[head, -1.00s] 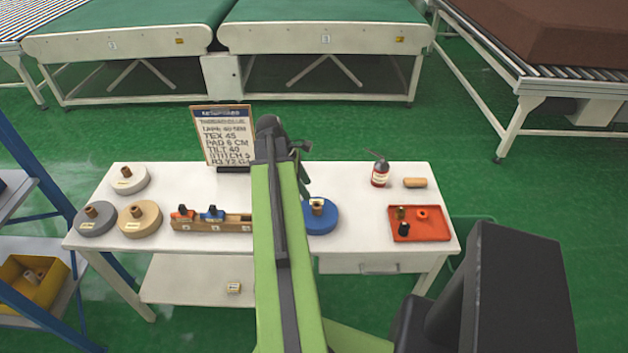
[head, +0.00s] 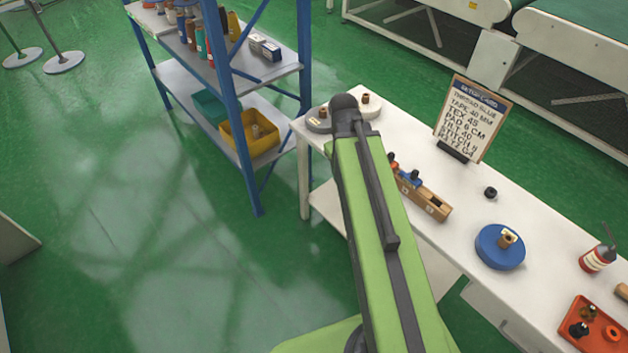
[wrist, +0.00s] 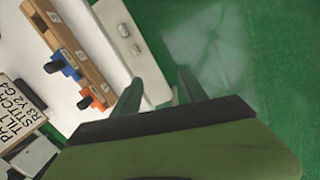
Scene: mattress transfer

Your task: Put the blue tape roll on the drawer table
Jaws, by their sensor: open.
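The blue tape roll (head: 500,247) lies flat on the white table (head: 465,195), right of the arm in the head view, with a small brass-coloured piece on top. A pale drawer front (head: 505,322) shows under this table. My gripper is hidden behind my green arm in the head view. In the wrist view my gripper (wrist: 158,78) is open, its two fingers apart with nothing between them. It points toward the table edge and the green floor, near the wooden holder. The blue roll is not in the wrist view.
A blue-framed shelf (head: 235,110) is at left. Open floor lies front left.

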